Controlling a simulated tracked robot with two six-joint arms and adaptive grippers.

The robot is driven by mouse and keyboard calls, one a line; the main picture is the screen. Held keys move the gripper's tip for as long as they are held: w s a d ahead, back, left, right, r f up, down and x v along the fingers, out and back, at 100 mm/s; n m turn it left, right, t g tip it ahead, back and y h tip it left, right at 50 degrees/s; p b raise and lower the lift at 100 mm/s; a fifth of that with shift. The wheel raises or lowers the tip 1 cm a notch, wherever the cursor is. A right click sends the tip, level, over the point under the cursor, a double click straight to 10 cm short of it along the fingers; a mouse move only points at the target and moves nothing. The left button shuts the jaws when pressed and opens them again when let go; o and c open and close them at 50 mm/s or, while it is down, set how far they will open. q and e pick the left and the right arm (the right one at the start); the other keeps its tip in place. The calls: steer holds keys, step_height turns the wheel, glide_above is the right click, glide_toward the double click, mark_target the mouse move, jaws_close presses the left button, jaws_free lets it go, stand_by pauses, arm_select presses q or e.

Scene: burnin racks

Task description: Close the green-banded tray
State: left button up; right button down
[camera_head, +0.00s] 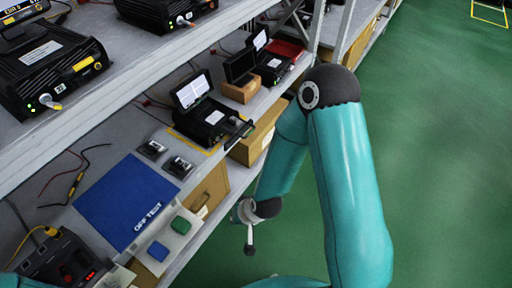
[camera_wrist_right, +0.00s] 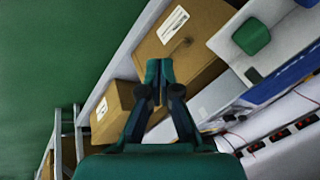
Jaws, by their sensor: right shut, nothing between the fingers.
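No green band can be made out on any tray. A black unit (camera_head: 207,117) with a raised lid screen stands on the middle shelf inside yellow tape. A dark drawer-like part with a handle (camera_head: 240,134) sticks out from its front toward the aisle; I cannot tell whether it is the green-banded tray. My right gripper (camera_wrist_right: 159,72) is shut and empty in the right wrist view, in front of a cardboard box. In the head view my right wrist hangs beside the shelf front, below and apart from the black unit. My left gripper is not in view.
A blue mat (camera_head: 125,201) lies on the middle shelf, with a green block (camera_head: 181,225) and a blue block (camera_head: 158,251) near its front edge. Cardboard boxes (camera_wrist_right: 178,45) stand below. More black units (camera_head: 50,68) fill the upper shelf. The green floor is clear at right.

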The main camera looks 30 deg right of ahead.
steer(key=w+d+m+t+h+b, duration=0.2)
steer(key=w+d+m+t+b, duration=0.15)
steer(key=w+b, duration=0.3)
steer(key=d+r+m+t+h+b, duration=0.8)
steer(key=d+m+b, duration=0.45)
steer(key=b, duration=0.75)
arm_select(q)
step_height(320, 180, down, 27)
steer(key=p, duration=0.2)
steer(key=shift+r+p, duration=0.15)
steer(key=shift+p, duration=0.2)
arm_select(e)
steer(key=w+a+f+x, duration=0.1)
steer(key=a+x, duration=0.1)
steer(key=x, duration=1)
steer(key=shift+w+g+y, duration=0.25)
steer(key=shift+g+y, duration=0.15)
steer(key=shift+g, duration=0.05)
